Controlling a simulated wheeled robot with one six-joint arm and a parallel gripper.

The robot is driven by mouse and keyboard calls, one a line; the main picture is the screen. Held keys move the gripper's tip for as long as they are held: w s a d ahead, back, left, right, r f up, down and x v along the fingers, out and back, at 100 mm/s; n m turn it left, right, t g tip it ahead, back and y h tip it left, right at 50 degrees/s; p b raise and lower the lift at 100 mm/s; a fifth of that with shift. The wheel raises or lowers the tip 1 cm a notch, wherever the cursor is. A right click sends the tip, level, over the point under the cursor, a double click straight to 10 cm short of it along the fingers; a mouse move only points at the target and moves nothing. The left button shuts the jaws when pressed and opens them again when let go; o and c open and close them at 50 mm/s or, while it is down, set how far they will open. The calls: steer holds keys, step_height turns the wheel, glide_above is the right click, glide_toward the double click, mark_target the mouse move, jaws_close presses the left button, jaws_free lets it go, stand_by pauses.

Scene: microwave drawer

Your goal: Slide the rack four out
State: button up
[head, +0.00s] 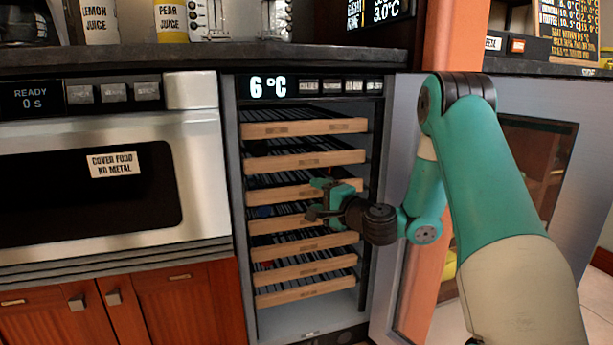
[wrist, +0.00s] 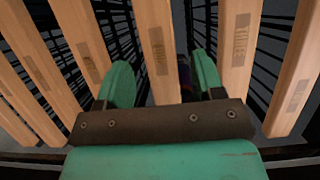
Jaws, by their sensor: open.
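The open cooler (head: 240,180) holds several stacked racks with wooden fronts. Rack four (head: 275,226) is the middle one, pushed in level with the others in the head view. My gripper (head: 317,198) is in front of the racks, at the right part of the third and fourth fronts. In the wrist view, my gripper (wrist: 162,82) is open, with one green finger on each side of a wooden front (wrist: 158,40) that appears to be rack four. I cannot tell whether the fingers touch it. A dark bottle-like item (wrist: 185,75) shows beside that front.
The cooler's door (head: 400,130) stands open at the right, behind my arm. A microwave (head: 95,170) is at the left, above wooden cabinets (head: 180,300). The dark counter (head: 210,57) runs above. Floor space in front of the cooler is mostly out of view.

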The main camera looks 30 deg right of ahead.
mark_target(311, 193)
steer(key=shift+w+a, duration=0.15)
steer(key=shift+w, duration=0.95)
steer(key=shift+w+a, duration=0.1)
steer(key=shift+w, duration=1)
